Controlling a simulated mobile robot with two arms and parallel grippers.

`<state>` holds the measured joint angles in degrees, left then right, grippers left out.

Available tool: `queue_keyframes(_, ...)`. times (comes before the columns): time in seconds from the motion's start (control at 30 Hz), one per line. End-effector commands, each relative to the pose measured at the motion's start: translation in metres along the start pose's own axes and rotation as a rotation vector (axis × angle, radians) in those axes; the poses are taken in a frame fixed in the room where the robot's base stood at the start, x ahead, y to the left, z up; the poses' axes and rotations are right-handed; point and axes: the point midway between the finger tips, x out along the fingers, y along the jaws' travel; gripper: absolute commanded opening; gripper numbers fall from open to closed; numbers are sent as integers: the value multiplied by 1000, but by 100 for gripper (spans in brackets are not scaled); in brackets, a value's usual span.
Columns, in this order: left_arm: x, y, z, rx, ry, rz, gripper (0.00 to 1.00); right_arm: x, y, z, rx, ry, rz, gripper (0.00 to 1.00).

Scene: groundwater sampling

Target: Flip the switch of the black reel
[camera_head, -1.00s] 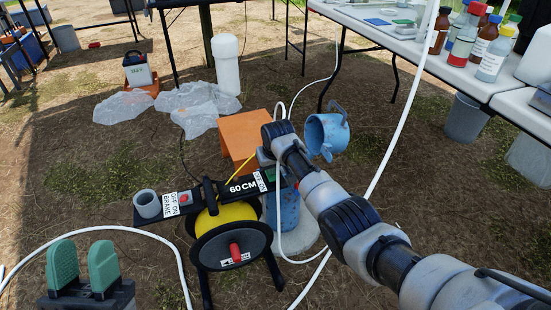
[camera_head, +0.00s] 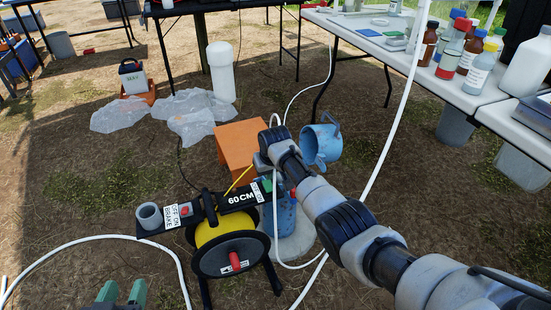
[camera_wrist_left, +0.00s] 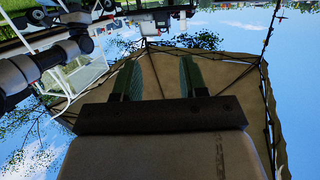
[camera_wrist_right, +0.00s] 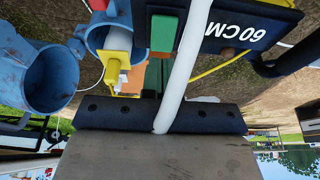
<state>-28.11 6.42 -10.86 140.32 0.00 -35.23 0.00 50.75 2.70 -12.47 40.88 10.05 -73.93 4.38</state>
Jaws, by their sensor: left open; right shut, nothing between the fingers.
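The black reel (camera_head: 208,261) stands on the ground with yellow tape wound on it. Its black top bar is marked 60 CM. A red switch (camera_head: 184,211) sits by the OFF/ON BRAKE label at the bar's left. A green piece (camera_head: 267,184), apparently a switch, is at the right end by another OFF/ON label; in the right wrist view it shows as a green block (camera_wrist_right: 163,33). My right gripper (camera_wrist_right: 152,82) is shut and empty, close to that end; whether it touches is unclear. My left gripper (camera_head: 122,293) is open and empty, low in front of the reel.
A white hose (camera_head: 390,135) passes near my right arm and across the right wrist view. An orange stool (camera_head: 238,143) stands behind the reel. A table with bottles (camera_head: 470,70) is at the right.

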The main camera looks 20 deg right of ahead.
Motion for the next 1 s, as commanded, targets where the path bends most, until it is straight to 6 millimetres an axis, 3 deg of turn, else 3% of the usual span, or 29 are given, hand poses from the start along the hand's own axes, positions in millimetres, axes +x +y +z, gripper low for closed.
queue_keyframes(0.37,-32,-10,55,-2,-464,-28,43,-24,1,4,0,0,0,0)
queue_keyframes(0.7,-86,-18,94,-13,-881,-52,43,-51,1,13,1,0,0,0)
queue_keyframes(0.9,-112,-20,92,-18,-1028,-60,43,-80,1,21,0,1,0,0)
queue_keyframes(1.0,-113,-20,88,-18,-1026,-60,43,-91,1,25,0,1,0,0)
